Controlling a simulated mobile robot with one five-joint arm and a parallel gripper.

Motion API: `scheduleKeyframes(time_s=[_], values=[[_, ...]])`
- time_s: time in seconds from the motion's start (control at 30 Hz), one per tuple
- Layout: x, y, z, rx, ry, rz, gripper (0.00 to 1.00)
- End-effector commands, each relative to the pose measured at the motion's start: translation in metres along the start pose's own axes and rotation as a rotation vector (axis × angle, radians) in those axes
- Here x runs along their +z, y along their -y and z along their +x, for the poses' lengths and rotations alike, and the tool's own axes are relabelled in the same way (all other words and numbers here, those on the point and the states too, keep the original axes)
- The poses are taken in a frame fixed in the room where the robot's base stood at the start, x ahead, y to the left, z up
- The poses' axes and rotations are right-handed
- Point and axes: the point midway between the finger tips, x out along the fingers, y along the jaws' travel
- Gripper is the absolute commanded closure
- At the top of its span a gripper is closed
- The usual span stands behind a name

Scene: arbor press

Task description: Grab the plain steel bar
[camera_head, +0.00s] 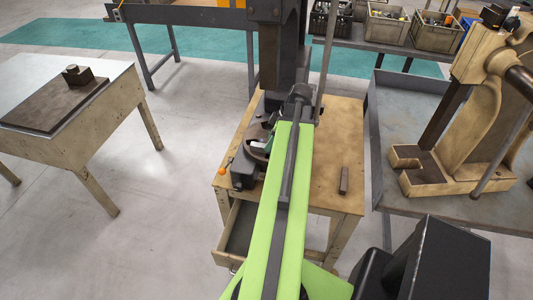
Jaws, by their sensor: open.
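A small plain dark grey bar (344,180), which looks like the steel bar, lies on the right part of the wooden table top (343,130). It lies alone, with bare wood around it. My green arm reaches up the middle of the view, to the left of the bar and apart from it. I cannot make out my gripper; the arm hides the area behind it. No part of my gripper shows at the bar.
A dark machine (285,50) stands at the back of the wooden table. A vise-like device with an orange knob (223,172) is at its left. An open drawer (240,232) juts out in front. A beige press (475,130) stands on the grey bench at right.

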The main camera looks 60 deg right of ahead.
Motion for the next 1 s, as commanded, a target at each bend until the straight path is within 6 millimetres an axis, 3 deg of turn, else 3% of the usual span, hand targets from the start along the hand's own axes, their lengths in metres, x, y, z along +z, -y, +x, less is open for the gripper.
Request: scheduleKeyframes(time_s=[0.03, 0.13, 0.37, 0.77, 1.0], values=[[0.005, 0.000, 0.018, 0.000, 0.000, 0.000, 0.51], [0.004, 0.000, 0.033, 0.000, 0.000, -0.001, 0.51], [0.001, 0.000, 0.032, 0.000, 0.000, -0.001, 0.51], [0.001, 0.000, 0.032, 0.000, 0.000, -0.002, 1.00], [0.000, 0.000, 0.032, -0.001, 0.000, -0.002, 1.00]])
